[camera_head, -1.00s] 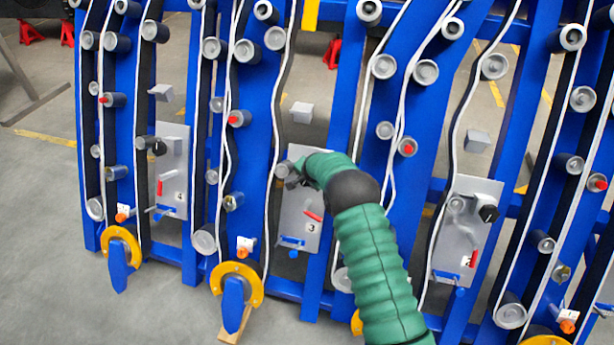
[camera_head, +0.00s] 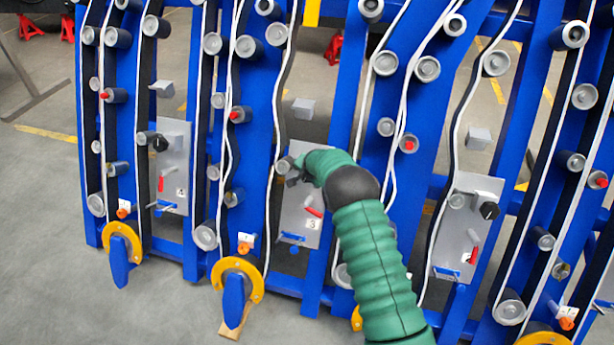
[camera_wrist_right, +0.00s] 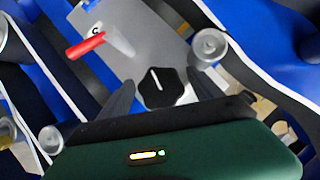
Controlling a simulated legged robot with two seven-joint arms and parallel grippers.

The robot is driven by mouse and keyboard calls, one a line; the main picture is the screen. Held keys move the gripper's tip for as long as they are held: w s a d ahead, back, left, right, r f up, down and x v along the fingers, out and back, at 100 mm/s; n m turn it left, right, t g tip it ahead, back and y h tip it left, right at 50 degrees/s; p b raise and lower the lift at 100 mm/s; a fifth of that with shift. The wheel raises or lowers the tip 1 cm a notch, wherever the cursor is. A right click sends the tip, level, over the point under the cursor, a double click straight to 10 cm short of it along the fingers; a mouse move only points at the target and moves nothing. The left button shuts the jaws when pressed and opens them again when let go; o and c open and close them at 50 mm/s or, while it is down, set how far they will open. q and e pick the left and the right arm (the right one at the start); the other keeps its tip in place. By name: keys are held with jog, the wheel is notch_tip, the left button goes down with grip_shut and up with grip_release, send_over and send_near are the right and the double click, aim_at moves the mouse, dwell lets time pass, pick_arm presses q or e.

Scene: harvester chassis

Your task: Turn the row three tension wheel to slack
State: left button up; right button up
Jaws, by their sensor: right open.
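The row three grey plate (camera_head: 300,222), labelled 3, stands mid-frame in the head view. Its black tension wheel is hidden there behind my right gripper (camera_head: 293,174). The right wrist view shows the black lobed wheel (camera_wrist_right: 160,88) with a white line that points nearly straight up the picture. My right gripper (camera_wrist_right: 160,92) is open, with one dark finger on each side of the wheel. A gap shows beside the wheel on both sides, and I cannot tell how deep the fingers reach. My left gripper is not in view.
A red lever (camera_wrist_right: 86,45) sits on the same plate, close to the left finger. A grey roller (camera_wrist_right: 208,46) stands near the right finger. White belts run beside the plate. Neighbouring plates carry similar black wheels (camera_head: 489,210).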

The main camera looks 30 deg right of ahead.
jog(key=p+v, duration=0.2)
jog(key=v, duration=1.4)
jog(key=shift+r, duration=0.2)
jog(key=shift+s+a, duration=0.1)
jog(key=shift+a, duration=0.1)
